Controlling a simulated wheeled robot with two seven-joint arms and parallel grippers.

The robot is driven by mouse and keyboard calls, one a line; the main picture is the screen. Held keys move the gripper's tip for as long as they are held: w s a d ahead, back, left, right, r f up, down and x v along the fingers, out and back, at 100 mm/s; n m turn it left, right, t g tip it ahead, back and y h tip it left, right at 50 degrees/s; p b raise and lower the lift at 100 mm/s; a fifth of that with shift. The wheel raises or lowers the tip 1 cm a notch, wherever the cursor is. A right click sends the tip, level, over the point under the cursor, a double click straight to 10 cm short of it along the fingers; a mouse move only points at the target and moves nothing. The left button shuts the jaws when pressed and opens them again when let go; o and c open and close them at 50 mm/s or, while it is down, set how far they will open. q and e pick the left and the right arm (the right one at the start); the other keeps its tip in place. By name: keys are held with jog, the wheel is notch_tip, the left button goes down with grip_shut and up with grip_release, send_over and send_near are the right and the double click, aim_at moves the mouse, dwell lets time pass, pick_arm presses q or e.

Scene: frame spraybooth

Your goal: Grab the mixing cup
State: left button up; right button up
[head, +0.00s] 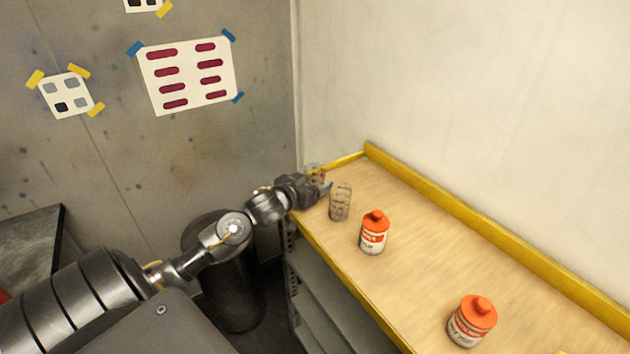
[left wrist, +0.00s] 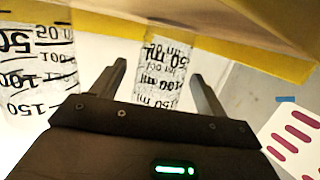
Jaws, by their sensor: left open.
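Two clear mixing cups with black volume marks stand on the wooden shelf top. The far mixing cup (head: 315,171) is partly hidden behind my left gripper (head: 325,187) at the shelf's far end. In the left wrist view this cup (left wrist: 163,65) shows between the two open fingers, with a gap on each side. The nearer mixing cup (head: 340,203) stands just right of the gripper in the head view. It is at the left of the left wrist view (left wrist: 38,75), outside the fingers. My right gripper is not in view.
Two orange-capped bottles, one closer to the cups (head: 374,233) and one farther right (head: 472,321), stand on the shelf top (head: 420,240). A yellow rim (head: 450,205) edges the shelf along the pale wall. A dark bin (head: 225,290) stands below on the left.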

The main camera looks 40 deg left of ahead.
pick_arm(q)
jog(key=shift+x, duration=0.75)
jog(key=shift+s, duration=0.1)
jog(key=shift+c, duration=0.3)
jog(key=c, duration=1)
jog(key=shift+o, duration=0.2)
